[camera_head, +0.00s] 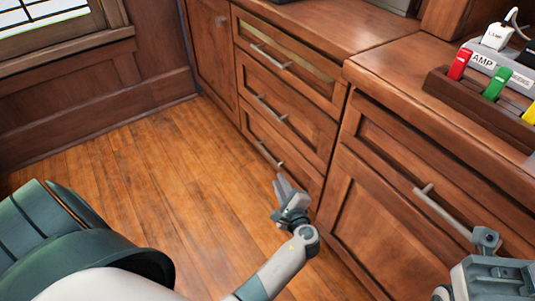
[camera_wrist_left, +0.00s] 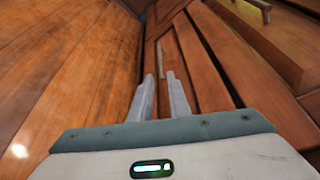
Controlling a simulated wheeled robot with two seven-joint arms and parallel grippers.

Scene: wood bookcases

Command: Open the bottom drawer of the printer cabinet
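The wood cabinet (camera_head: 240,60) has a stack of three drawers with metal bar handles. Its bottom drawer (camera_head: 299,170) is the lowest one and looks shut, with a bar handle (camera_head: 268,155) across its front. My left gripper (camera_head: 279,182) is just below and right of that handle, close to the drawer front. In the left wrist view its two fingers (camera_wrist_left: 160,76) stand apart with a gap between them and point at the wood front. I cannot tell whether they touch the handle. Part of my right arm (camera_head: 487,245) shows at the lower right; its fingers are not clear.
A deeper cabinet (camera_head: 375,220) with a bar handle (camera_head: 440,213) juts out at right. A tray of coloured clips (camera_head: 490,110) stands on its top. The wood floor (camera_head: 150,165) at left is clear.

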